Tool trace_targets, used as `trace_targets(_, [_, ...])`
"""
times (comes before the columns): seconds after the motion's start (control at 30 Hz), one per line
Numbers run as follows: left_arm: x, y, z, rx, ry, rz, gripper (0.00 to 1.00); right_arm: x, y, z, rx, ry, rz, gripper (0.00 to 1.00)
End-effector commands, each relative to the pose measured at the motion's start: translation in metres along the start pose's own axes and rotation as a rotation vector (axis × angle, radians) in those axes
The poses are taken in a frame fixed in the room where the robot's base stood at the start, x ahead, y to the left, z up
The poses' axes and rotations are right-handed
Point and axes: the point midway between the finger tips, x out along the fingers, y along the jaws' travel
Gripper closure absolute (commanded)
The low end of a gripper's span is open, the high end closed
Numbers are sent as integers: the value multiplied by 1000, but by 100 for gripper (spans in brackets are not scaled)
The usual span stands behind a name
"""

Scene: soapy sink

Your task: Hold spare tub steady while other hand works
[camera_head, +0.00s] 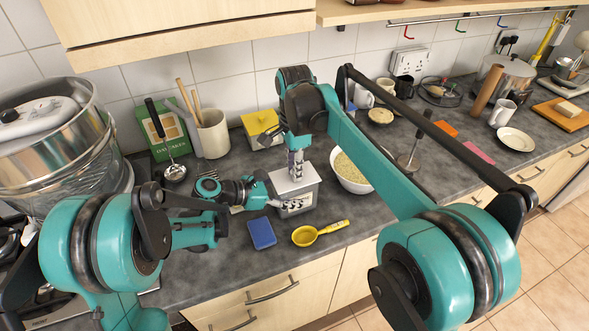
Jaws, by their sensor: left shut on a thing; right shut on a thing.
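The spare tub (297,203) is a grey box with a pale lid (291,182), upright on the dark counter in front of the white bowl. My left gripper (275,203) comes in from the left and is shut on the tub's left side, low near the front. My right gripper (296,174) points down from above and is shut at the top of the lid, on what looks like its handle. The fingers hide the gripped parts. The lid appears to rest on the tub.
A white bowl of grain (350,173) stands close on the right. A yellow-lidded tub (260,124) and a utensil crock (213,135) stand behind. A ladle (175,172) is at left.

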Motion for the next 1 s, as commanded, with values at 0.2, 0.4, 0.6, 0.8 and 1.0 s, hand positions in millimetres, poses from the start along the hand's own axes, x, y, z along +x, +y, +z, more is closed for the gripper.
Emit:
trace_targets(0.2, [0, 0, 0, 0, 2, 0, 86, 0, 0, 0, 0, 0, 0, 100])
trace_targets(0.4, [0, 0, -1, 1, 4, 1, 86, 0, 0, 0, 0, 0, 0, 100])
trace_targets(0.6, [0, 1, -1, 1, 4, 1, 86, -1, 0, 0, 0, 0, 0, 100])
trace_targets(0.8, [0, 1, -1, 1, 5, 2, 86, -7, 0, 0, 0, 0, 0, 100])
trace_targets(1.0, [0, 1, -1, 1, 5, 2, 86, -14, 0, 0, 0, 0, 0, 100])
